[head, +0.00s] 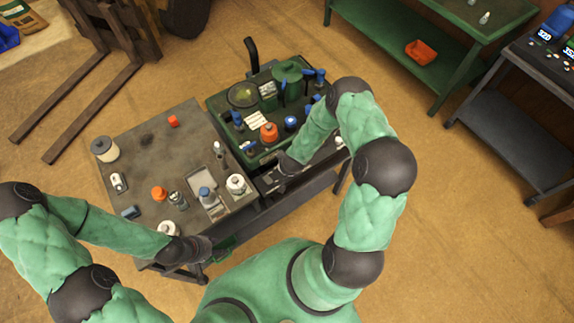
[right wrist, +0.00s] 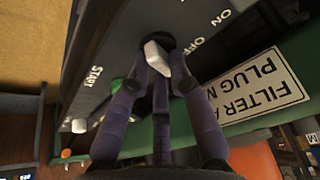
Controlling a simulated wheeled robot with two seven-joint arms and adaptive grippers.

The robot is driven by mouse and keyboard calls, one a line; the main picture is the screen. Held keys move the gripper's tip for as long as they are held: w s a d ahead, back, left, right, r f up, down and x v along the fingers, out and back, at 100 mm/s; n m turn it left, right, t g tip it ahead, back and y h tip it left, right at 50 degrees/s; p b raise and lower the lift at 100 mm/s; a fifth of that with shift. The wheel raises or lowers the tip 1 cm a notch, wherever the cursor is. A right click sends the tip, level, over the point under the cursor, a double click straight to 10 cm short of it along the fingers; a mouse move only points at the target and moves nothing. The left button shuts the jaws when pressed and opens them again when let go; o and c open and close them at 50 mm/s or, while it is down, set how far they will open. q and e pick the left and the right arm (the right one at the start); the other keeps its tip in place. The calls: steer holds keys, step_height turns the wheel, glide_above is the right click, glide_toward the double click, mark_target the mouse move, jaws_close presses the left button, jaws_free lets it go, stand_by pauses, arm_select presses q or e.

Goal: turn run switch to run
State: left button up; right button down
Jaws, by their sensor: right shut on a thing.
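The run switch (right wrist: 157,58) appears in the right wrist view as a pale lever on a dark round base, set in a dark grey panel (right wrist: 125,40). My right gripper (right wrist: 160,66) has its fingers on both sides of it, shut on it. The words OFF and ON are printed beside the switch, and START farther left. In the head view my right gripper (head: 279,178) is at the front panel of the green mower (head: 222,104), and the switch is hidden there. My left gripper (head: 201,247) is low at the workbench's front edge; its fingers are not clear.
A grey workbench (head: 140,160) left of the mower holds a red-orange cap (head: 173,121), a white jar (head: 104,149) and several small parts. A pale button or knob (right wrist: 79,126) sits near START. A filter label (right wrist: 260,85) is right of the switch.

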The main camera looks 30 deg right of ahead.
steer(key=shift+s+a+m+h, duration=0.1)
steer(key=shift+m+h, duration=0.2)
steer(key=shift+m, duration=0.7)
steer(key=c, duration=1.1)
jaws_free()
steer(key=shift+r, duration=0.1)
steer(key=v, duration=1.1)
steer(key=shift+a+r, duration=0.15)
steer(key=shift+r, duration=0.25)
